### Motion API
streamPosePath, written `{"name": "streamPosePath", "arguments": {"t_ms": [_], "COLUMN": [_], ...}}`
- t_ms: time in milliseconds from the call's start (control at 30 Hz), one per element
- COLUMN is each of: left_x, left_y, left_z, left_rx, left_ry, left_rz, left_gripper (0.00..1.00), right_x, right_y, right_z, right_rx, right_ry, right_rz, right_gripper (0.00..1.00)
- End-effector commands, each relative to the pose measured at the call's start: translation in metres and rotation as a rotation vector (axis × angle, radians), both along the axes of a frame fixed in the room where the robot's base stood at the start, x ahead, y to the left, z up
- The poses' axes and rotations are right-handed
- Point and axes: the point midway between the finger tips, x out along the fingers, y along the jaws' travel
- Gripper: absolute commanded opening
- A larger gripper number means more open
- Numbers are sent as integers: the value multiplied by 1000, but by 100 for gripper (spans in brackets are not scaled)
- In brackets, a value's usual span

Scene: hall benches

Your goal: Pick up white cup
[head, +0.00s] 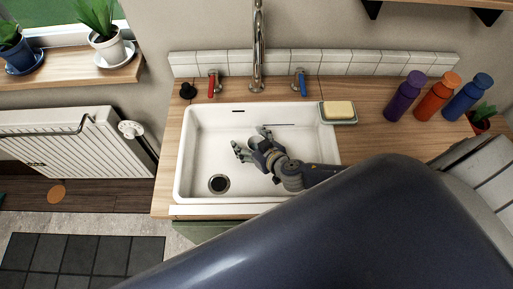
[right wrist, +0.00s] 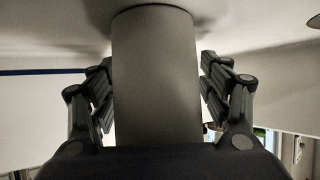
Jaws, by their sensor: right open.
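My right gripper (head: 249,141) reaches into the white sink (head: 205,135) from the right. Its fingers are spread open, low over the basin. In the right wrist view, a plain cylinder (right wrist: 155,75), grey in the shade, stands between the open fingers of the right gripper (right wrist: 156,90). It looks like the white cup. One finger is close on each side of it; I cannot tell whether they touch. In the head view the cup is hard to make out against the white basin. My left gripper is not in view.
A tap (head: 258,50) with red and blue handles stands behind the sink. A yellow sponge (head: 339,109) lies on a dish at the right rim. Purple (head: 405,96), orange (head: 437,96) and blue (head: 467,97) bottles stand on the right counter. Potted plants stand on the left sill.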

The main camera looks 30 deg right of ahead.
Motion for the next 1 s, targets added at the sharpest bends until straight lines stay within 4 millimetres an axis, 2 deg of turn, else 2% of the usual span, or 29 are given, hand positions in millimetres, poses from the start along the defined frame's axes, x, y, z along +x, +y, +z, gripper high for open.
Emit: {"name": "streamPosePath", "arguments": {"t_ms": [167, 367, 767, 800, 1000], "left_x": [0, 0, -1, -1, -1], "left_y": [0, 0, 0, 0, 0], "left_z": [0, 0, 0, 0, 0], "left_rx": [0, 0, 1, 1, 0], "left_ry": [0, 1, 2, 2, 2], "left_rz": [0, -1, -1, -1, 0], "left_gripper": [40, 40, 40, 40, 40], "right_x": [0, 0, -1, -1, -1], "right_y": [0, 0, -1, -1, -1], "right_z": [0, 0, 0, 0, 0], "right_rx": [0, 0, -1, -1, -1], "right_ry": [1, 1, 1, 1, 1], "right_rz": [0, 0, 0, 0, 0], "right_gripper": [69, 24, 19, 15, 14]}}
